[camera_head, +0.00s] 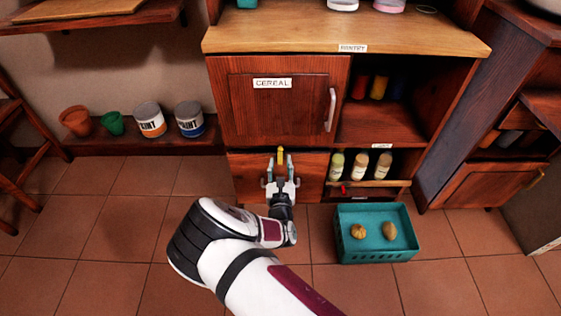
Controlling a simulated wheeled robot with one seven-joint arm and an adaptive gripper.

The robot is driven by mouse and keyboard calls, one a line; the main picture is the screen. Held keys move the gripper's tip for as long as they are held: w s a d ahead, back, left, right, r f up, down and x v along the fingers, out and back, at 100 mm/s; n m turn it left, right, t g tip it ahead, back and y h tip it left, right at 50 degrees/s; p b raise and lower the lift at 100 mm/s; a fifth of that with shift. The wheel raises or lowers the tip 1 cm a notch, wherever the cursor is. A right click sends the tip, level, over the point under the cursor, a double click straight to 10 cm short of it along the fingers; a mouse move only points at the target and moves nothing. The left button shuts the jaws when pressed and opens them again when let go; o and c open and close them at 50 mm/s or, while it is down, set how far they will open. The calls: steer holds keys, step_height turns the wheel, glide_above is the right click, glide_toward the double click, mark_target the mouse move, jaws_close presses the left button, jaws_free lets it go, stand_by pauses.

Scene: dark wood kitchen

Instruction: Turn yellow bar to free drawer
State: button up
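A small yellow bar (281,154) stands upright at the top edge of the wooden drawer front (248,170), below the cabinet door labelled CEREAL. The drawer looks closed. My gripper (281,161) is in front of the drawer, pointing at it, right at the bar. Its two fingers appear spread apart, one on each side of the bar's lower part. I cannot tell whether they touch the bar. My gripper and wrist hide the middle of the drawer front and the bar's lower end.
A teal crate (350,256) with two roundish items stands on the floor to the right. An open shelf with several bottles (360,166) is right of the drawer. Paint cans (150,120) and pots line a low ledge at left.

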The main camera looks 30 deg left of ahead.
mark_target(280, 154)
steer(key=shift+b+x, duration=0.5)
steer(key=shift+x, duration=1.15)
jaws_close()
